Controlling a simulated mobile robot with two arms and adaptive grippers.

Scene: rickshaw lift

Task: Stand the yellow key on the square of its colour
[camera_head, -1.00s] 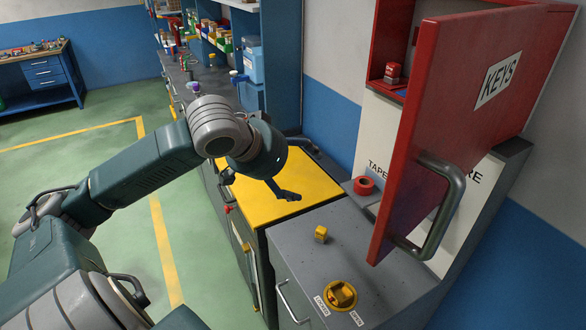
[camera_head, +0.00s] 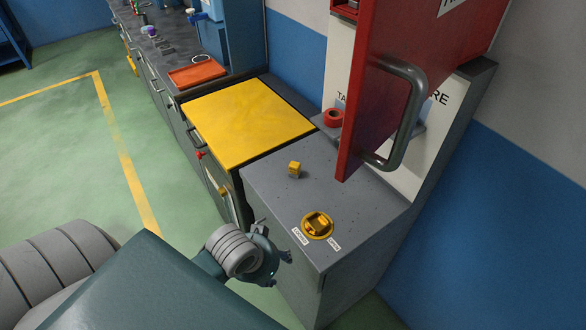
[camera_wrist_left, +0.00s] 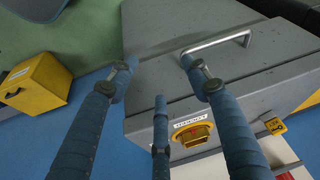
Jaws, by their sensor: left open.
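A small yellow block (camera_head: 294,169) stands on the grey cabinet top (camera_head: 350,195); I cannot tell whether it is the key. A round yellow knob (camera_head: 318,225) with a raised grip sits nearer the front edge, between labels reading LOCKED and OPEN. It also shows in the left wrist view (camera_wrist_left: 193,133). My left gripper (camera_head: 275,241) is open and empty beside the cabinet's front left edge, left of the knob. Its spread fingers (camera_wrist_left: 158,80) fill much of the left wrist view. I cannot make out a yellow square for certain. My right gripper is not in view.
An open red door (camera_head: 385,75) with a grey handle (camera_head: 405,120) hangs over the cabinet's back right. A red tape roll (camera_head: 333,117) sits on a small shelf. A yellow top (camera_head: 248,115) and an orange tray (camera_head: 197,72) lie farther back. The green floor at left is clear.

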